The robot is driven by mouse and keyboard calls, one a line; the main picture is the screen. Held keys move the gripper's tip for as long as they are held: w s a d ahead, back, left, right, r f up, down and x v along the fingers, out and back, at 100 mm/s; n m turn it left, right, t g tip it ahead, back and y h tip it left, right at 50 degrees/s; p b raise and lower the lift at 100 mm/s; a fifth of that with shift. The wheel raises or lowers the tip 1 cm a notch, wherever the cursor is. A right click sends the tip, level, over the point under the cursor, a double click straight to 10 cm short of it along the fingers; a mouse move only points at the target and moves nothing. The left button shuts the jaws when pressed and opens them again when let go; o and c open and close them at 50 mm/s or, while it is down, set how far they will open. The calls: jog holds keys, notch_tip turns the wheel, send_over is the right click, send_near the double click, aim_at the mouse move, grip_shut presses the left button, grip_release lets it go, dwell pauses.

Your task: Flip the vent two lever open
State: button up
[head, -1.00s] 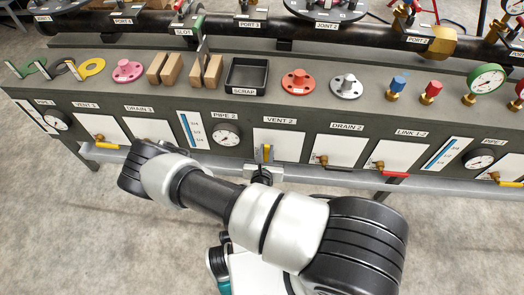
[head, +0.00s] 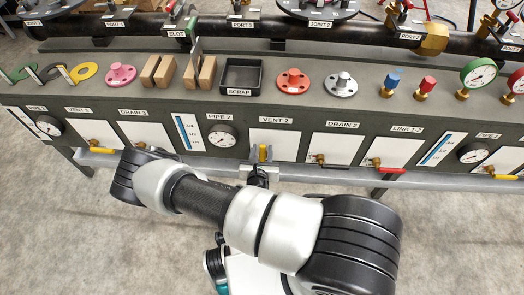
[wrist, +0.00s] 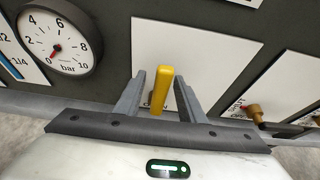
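The yellow VENT 2 lever (head: 263,153) stands nearly upright in front of its white panel (head: 288,142), under the VENT 2 label (head: 275,120). In the wrist view the yellow lever (wrist: 162,88) rises between the two grey fingers of my gripper (wrist: 160,78). The fingers are spread, with a gap visible on each side of the lever. Its lower end and some small lettering near it are partly hidden.
The PIPE 2 gauge (head: 221,136) is left of the vent panel; in the wrist view the gauge (wrist: 57,42) is close on the left. The DRAIN 2 valve (head: 320,159) is to the right. A grey rail (head: 330,174) runs along the bench front below.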

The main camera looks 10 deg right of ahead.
jog(key=shift+s, duration=0.1)
jog(key=p+v, duration=0.3)
jog(key=v, duration=1.4)
jog(key=shift+r, duration=0.2)
jog(key=shift+a, duration=0.1)
